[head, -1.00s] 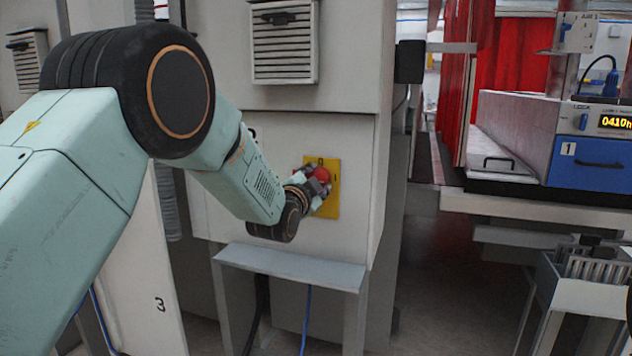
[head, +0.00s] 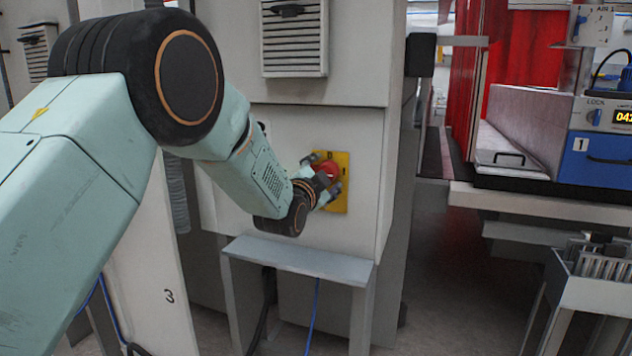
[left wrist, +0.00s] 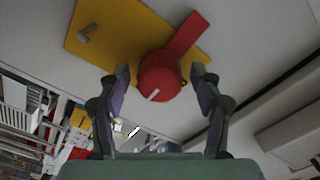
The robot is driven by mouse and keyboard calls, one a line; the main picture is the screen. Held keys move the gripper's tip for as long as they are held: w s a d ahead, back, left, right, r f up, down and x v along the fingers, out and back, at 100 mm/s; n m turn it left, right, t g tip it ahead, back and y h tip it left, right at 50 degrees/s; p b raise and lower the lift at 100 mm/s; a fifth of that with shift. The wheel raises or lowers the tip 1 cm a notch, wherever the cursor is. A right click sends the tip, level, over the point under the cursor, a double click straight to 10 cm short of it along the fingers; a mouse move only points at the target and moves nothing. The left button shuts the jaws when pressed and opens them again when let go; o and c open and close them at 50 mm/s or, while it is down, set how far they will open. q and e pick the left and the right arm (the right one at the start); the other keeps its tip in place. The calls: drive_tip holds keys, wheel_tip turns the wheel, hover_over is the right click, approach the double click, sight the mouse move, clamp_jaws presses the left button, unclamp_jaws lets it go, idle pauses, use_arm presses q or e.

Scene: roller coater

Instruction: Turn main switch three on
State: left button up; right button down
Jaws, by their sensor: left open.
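The main switch is a red rotary knob (left wrist: 160,78) with a red handle bar and a white mark, on a yellow plate (left wrist: 115,28) in the left wrist view. In the head view the red knob (head: 328,170) and yellow plate (head: 340,200) sit on the front of a grey cabinet (head: 355,145). My left gripper (left wrist: 160,80) is open, one finger on each side of the round knob. I cannot tell whether the fingers touch it. In the head view my left gripper (head: 328,181) partly hides the plate. My right gripper is not in view.
A grey shelf (head: 300,260) juts out below the switch. A vent (head: 293,38) is above it. A panel marked 3 (head: 150,290) stands at lower left. A blue-fronted machine marked 1 (head: 600,160) and a slotted rack (head: 600,265) are at the right.

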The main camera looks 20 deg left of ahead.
use_arm(q)
drive_tip(key=s, duration=1.1)
drive_tip(key=shift+s+a, duration=0.2)
drive_tip(key=shift+s, duration=0.1)
drive_tip(key=shift+w, duration=0.1)
drive_tip(key=s+f+n+g+b, duration=0.1)
drive_tip(key=s+f+n+g, duration=0.55)
drive_tip(key=f, duration=0.85)
drive_tip(key=s+f+n+g+b, duration=0.1)
drive_tip(key=s+f+n+g, duration=0.2)
drive_tip(key=s+f, duration=0.85)
drive_tip(key=s+f+n+g+b, duration=0.1)
drive_tip(key=s+f+g, duration=0.3)
drive_tip(key=s+f, duration=0.7)
drive_tip(key=s+f+g+b, duration=0.2)
drive_tip(key=s+f+g, duration=0.2)
drive_tip(key=s+f, duration=0.7)
drive_tip(key=s, duration=0.5)
drive_tip(key=shift+s+a+n+y, duration=0.2)
drive_tip(key=shift+s+n+y, duration=0.05)
drive_tip(key=shift+n+y, duration=0.1)
